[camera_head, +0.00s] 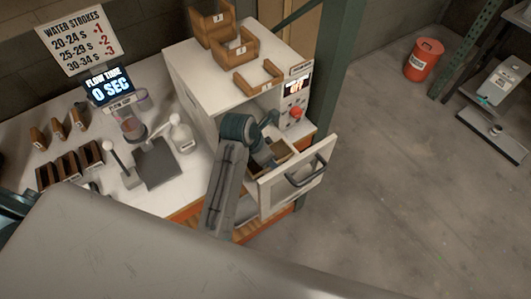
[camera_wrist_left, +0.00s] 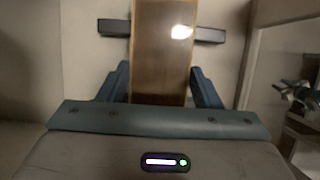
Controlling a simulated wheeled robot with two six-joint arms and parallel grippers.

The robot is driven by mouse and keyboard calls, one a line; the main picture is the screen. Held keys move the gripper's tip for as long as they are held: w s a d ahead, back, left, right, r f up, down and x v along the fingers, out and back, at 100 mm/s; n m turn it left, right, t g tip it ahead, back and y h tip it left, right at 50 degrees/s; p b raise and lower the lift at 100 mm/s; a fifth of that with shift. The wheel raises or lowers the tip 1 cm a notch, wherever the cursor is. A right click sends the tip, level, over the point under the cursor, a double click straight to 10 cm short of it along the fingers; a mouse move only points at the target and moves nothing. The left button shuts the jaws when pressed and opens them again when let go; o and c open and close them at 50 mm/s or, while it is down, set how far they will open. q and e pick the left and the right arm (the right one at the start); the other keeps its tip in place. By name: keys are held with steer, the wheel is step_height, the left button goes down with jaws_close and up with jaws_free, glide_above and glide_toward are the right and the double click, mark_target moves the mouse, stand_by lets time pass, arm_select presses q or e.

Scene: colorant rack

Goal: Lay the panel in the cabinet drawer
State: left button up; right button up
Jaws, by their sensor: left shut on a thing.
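The brown panel (camera_wrist_left: 160,50) is between the two fingers of my left gripper (camera_wrist_left: 160,80) in the left wrist view, with a bright reflection near its far part. The gripper is shut on it. In the head view my left arm reaches into the cabinet drawer (camera_head: 292,183), which is pulled out of the white cabinet (camera_head: 190,75). The left gripper (camera_head: 275,155) is low at the drawer opening, mostly hidden by its own wrist. A brown surface shows beside it there. Whether the panel touches the drawer floor cannot be told. My right gripper is not in view.
The drawer front has a dark handle (camera_head: 307,173). Wooden bins (camera_head: 236,47) stand on the cabinet top. On the bench to the left are a white bottle (camera_head: 182,137), a dark plate (camera_head: 157,163) and brown containers (camera_head: 70,168). The floor to the right is clear near the drawer.

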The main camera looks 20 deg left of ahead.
arm_select(q)
steer(key=shift+f, duration=0.15)
steer(key=o, duration=1)
steer(key=b+v, duration=0.2)
steer(key=v, duration=0.5)
steer(key=shift+r, duration=0.4)
steer(key=shift+s, duration=0.1)
